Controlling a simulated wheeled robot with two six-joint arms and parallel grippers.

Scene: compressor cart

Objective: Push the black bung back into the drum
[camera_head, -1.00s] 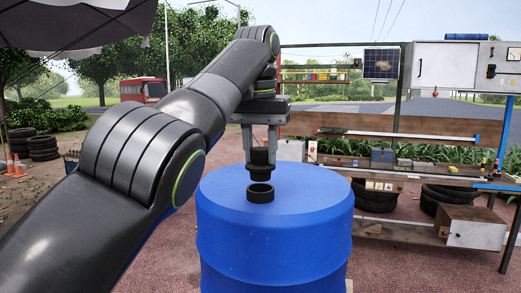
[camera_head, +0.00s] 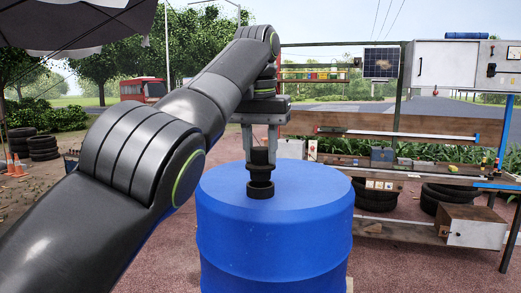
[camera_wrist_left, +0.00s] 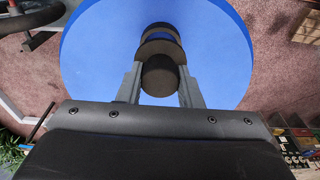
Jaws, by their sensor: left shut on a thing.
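The blue drum (camera_head: 276,230) stands upright in front of me, and its top also shows in the left wrist view (camera_wrist_left: 90,60). A short black ring-shaped neck (camera_head: 260,190) stands on the drum top. My left gripper (camera_head: 259,160) points down over it and is shut on the black bung (camera_head: 259,156). The bung is upright, directly above the neck and close to its rim; I cannot tell whether it has entered the opening. In the left wrist view the bung (camera_wrist_left: 160,76) sits between the two fingers, with the neck partly hidden behind it. My right gripper is not in view.
A workbench rack with shelves (camera_head: 400,125) stands behind and to the right, with a wooden box (camera_head: 471,226) low on it. Tires (camera_head: 42,145) are stacked at far left. The drum top around the neck is clear.

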